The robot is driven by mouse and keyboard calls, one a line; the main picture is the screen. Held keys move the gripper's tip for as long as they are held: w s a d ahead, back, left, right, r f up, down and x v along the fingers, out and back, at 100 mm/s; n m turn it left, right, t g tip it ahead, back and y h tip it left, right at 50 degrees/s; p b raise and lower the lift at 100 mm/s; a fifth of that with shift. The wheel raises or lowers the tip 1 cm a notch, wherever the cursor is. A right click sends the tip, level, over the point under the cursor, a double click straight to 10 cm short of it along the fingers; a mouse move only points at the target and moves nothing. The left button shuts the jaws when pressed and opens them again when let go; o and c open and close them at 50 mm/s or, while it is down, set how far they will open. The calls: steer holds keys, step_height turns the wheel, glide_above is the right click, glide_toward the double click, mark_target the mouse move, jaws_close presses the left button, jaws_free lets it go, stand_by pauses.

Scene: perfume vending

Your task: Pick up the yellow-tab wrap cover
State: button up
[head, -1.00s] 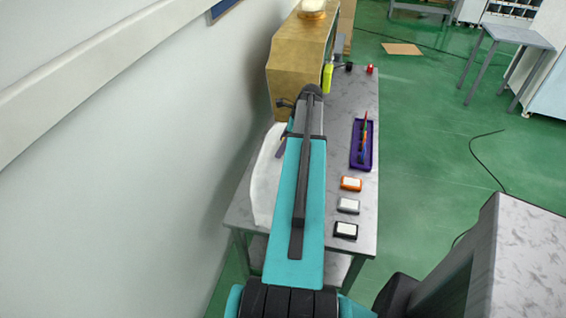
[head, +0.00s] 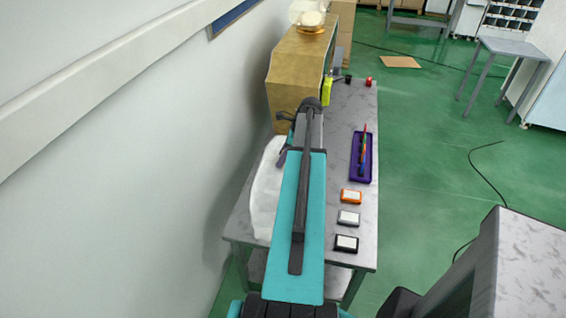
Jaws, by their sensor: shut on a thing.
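My arm (head: 303,205) reaches away over the table, and its dark far joint (head: 311,104) is beside the gold box. I cannot make out my gripper's fingers; they seem hidden by the arm. A bright yellow piece (head: 326,91) shows upright just beyond the arm's far end, against the right side of the gold box. It is too small to tell whether it is the yellow-tab wrap cover, or whether anything holds it. A purple tray (head: 361,179) on the right of the table holds thin upright pieces with coloured edges, red and green among them.
The gold box (head: 285,95) stands at the table's far left. A white sheet-like thing (head: 263,200) lies left of my arm. Orange (head: 351,196), grey (head: 348,217) and black (head: 346,243) small boxes line the table's right edge. The wall is close on the left; green floor is open right.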

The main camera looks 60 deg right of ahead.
steer(key=shift+r+b, duration=1.1)
steer(key=shift+r, duration=3.9)
steer(key=shift+a, duration=0.1)
